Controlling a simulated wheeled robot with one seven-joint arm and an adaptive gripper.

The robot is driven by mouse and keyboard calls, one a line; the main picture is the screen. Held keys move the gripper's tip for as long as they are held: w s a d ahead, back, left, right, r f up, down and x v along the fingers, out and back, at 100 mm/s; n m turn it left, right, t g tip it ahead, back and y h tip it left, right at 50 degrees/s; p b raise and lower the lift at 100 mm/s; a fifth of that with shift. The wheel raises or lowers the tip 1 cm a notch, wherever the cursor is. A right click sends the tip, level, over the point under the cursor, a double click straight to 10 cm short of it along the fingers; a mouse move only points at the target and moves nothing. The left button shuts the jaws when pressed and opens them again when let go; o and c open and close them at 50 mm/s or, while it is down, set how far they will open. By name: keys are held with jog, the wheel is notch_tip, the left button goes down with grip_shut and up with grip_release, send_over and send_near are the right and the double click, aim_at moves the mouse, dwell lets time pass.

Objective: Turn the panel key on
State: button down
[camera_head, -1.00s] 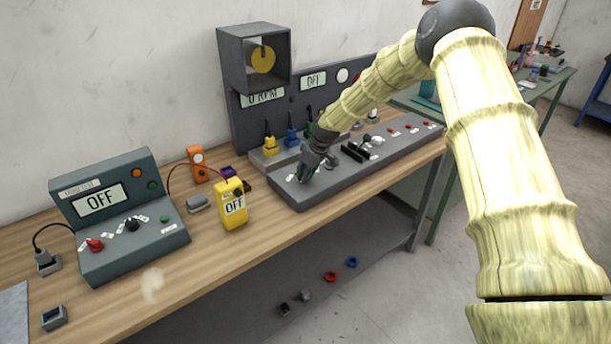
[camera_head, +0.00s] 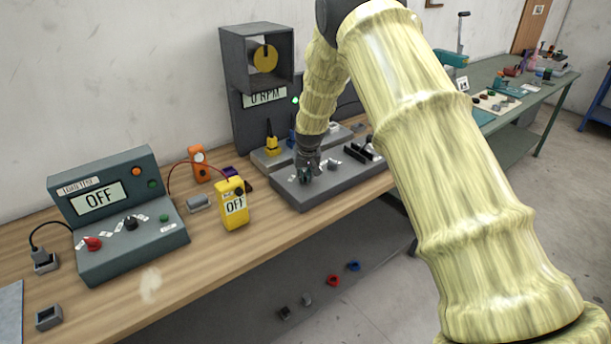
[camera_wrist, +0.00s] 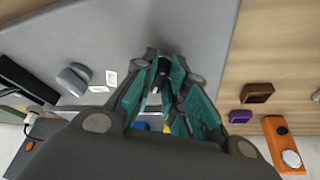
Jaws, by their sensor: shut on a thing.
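My gripper (camera_head: 305,175) points down at the left end of the grey control panel (camera_head: 300,200) on the workbench. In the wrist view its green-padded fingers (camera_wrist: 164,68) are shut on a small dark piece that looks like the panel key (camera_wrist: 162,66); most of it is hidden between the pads. The panel's grey top (camera_wrist: 180,25) is close below the fingertips. On the upright board behind, a green lamp (camera_head: 295,100) glows and a display (camera_head: 265,97) reads 0 RPM. My arm hides the board's right part.
A load tester box (camera_head: 105,210) reading OFF stands at left. A yellow meter (camera_head: 233,203) also reads OFF. An orange meter (camera_head: 199,163) and yellow and blue plugs stand near the panel. Black levers (camera_head: 357,152) rise to the right of my gripper. The front bench strip is mostly clear.

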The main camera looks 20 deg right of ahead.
jog(key=shift+w+r, duration=0.15)
dwell(0.4)
jog(key=c, duration=1.4)
grip_release()
jog(key=shift+c, duration=0.2)
jog(key=v, duration=1.2)
jog(key=shift+a, duration=0.15)
